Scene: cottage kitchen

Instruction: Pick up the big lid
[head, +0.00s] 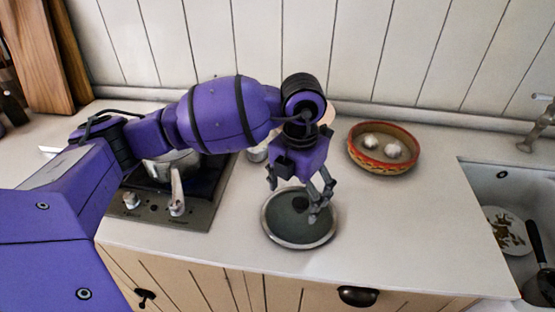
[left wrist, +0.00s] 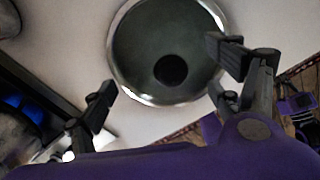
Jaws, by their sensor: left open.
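The big lid (head: 284,224) lies flat on the counter near its front edge, right of the stove. It is round and dark grey-green with a shiny metal rim and a black knob (left wrist: 171,70). My left gripper (head: 294,198) is above the lid, pointing down with its fingers spread and nothing between them. In the left wrist view the left gripper (left wrist: 163,78) has its fingertips on either side of the knob, and a gap to the lid seems to remain.
A stove (head: 205,211) with a metal pot (head: 174,166) is to the left, partly behind my arm. A red-and-yellow bowl (head: 364,161) with two whitish bulbs stands at the back right. A sink (head: 492,179) holding a plate (head: 493,217) and a dark pan (head: 535,293) is at the far right.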

